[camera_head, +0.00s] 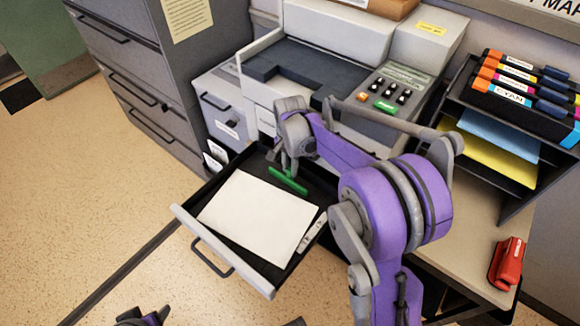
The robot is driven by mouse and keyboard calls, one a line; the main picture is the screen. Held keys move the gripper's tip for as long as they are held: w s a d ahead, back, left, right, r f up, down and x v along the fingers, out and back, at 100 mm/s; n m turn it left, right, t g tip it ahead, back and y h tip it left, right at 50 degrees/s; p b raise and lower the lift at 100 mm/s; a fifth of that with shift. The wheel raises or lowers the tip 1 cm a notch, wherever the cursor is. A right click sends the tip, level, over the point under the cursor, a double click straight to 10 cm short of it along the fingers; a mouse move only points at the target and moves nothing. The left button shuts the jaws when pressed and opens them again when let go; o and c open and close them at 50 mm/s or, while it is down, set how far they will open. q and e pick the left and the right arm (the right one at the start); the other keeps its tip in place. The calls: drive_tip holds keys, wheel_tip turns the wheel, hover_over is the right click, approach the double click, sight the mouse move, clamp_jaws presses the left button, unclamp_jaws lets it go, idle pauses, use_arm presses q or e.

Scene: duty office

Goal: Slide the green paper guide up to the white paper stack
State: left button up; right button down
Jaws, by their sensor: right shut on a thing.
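The green paper guide (288,181) is a short bar in the open paper drawer (236,262), near its back. The white paper stack (258,218) lies flat in the drawer, in front of the guide. A narrow dark strip of drawer floor shows between the guide and the stack's back edge. My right gripper (289,169) reaches down into the drawer behind the stack and is shut on the guide. The gripper's own links partly hide its fingertips. Part of my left gripper (146,318) shows at the bottom edge, away from the drawer; its jaws are not clear.
The grey copier (310,70) with its button panel (388,92) stands behind the drawer. A filing cabinet (140,70) is at the left. At the right are a marker rack (500,110) and a red stapler (507,262). The floor at left is clear.

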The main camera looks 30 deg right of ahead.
idle(0.9)
drive_tip(key=a, duration=0.1)
drive_tip(key=s+a, duration=0.1)
drive_tip(key=a, duration=0.1)
drive_tip(key=s+a, duration=0.1)
drive_tip(key=a, duration=0.1)
drive_tip(key=shift+s+a+b, duration=0.1)
drive_tip(key=shift+b, duration=0.25)
drive_tip(key=c, duration=0.7)
unclamp_jaws()
drive_tip(key=shift+r, duration=0.15)
wheel_tip(320, 180, up, 10)
drive_tip(key=shift+r+p, duration=0.25)
drive_tip(key=shift+p, duration=0.2)
